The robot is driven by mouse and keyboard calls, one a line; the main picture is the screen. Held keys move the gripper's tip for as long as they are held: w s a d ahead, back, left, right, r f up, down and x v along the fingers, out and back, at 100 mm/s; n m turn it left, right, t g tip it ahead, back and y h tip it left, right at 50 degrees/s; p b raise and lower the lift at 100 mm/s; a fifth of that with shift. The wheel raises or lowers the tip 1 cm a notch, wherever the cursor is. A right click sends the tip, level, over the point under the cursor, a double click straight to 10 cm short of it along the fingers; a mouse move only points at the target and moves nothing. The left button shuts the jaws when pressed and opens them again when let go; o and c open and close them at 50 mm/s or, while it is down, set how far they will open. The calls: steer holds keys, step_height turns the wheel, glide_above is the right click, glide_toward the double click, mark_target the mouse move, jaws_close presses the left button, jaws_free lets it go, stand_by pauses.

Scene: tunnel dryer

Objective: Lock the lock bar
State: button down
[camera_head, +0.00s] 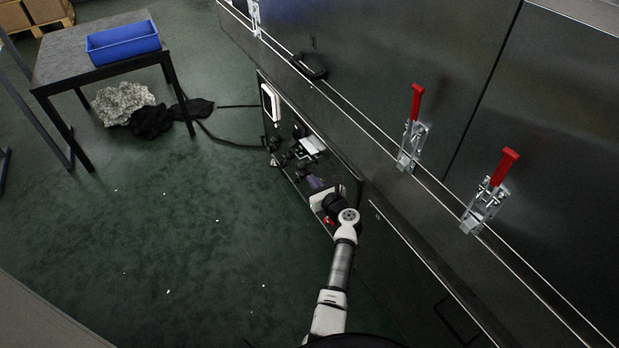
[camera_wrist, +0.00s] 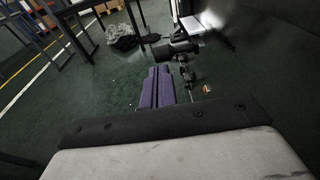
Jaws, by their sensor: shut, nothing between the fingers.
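My gripper (camera_head: 314,183) is in the middle of the head view, in front of a panel opening in the low side of the dark machine. Its purple fingers (camera_wrist: 158,74) are shut together with nothing between them in the wrist view. Dark fittings (camera_wrist: 183,52) show just beyond the fingertips; I cannot tell if they touch. No part is clearly recognisable as the lock bar. Two clamps with red handles stand upright on the machine's ledge, one nearer the middle (camera_head: 415,104) and one farther right (camera_head: 504,167), both apart from my gripper.
A white-faced unit (camera_head: 270,102) and small fittings (camera_head: 309,146) sit at the opening. A black handle (camera_head: 310,67) is above it. A table (camera_head: 67,57) with a blue bin (camera_head: 124,42) stands at upper left, with a grey heap (camera_head: 122,102) below. The green floor on the left is mostly clear.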

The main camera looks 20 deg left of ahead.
steer(key=v, duration=0.8)
steer(key=shift+s+d+p, duration=0.15)
steer(key=shift+d+p, duration=0.15)
steer(key=shift+f, duration=0.15)
